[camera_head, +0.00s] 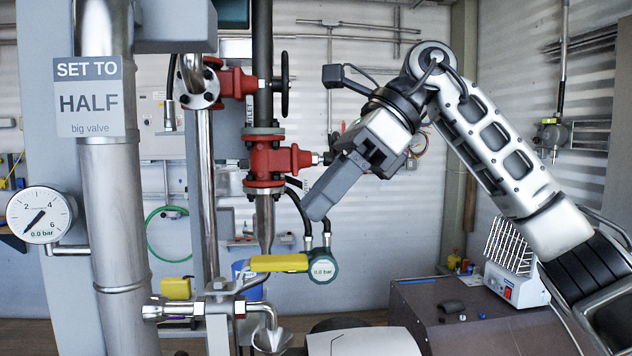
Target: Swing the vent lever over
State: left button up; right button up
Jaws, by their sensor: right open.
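The vent lever (279,263) has a yellow sleeve. It lies level in the picture, above and to the right of a small silver valve on the pipe (218,306) low at the left. My right gripper (318,208) comes in from the right with its fingers tilted down and to the left. It is open and looks empty. In the picture its fingertips are above and to the right of the yellow sleeve, apart from it. One finger hides most of the other. My left gripper is out of view.
Red valves (268,160) on a vertical pipe stand behind my right gripper. A large pipe (112,220) with a "SET TO HALF big valve" sign (88,97) and a dial gauge (41,215) stand left. A dark bench (470,325) is lower right.

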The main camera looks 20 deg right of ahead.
aim_at(290, 257)
jog(key=shift+h, duration=0.8)
jog(key=x, duration=0.2)
jog(key=b+x, duration=0.1)
jog(key=x, duration=0.2)
jog(key=d+x, duration=0.1)
jog(key=x, duration=0.1)
jog(key=shift+w+a+f, duration=0.1)
jog(key=shift+a+f, duration=0.15)
jog(key=shift+f, duration=0.3)
jog(key=shift+a+r, duration=0.1)
jog(key=shift+r, duration=0.05)
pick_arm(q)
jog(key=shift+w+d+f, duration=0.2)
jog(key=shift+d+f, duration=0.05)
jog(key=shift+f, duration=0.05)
pick_arm(e)
jog(key=c, duration=0.8)
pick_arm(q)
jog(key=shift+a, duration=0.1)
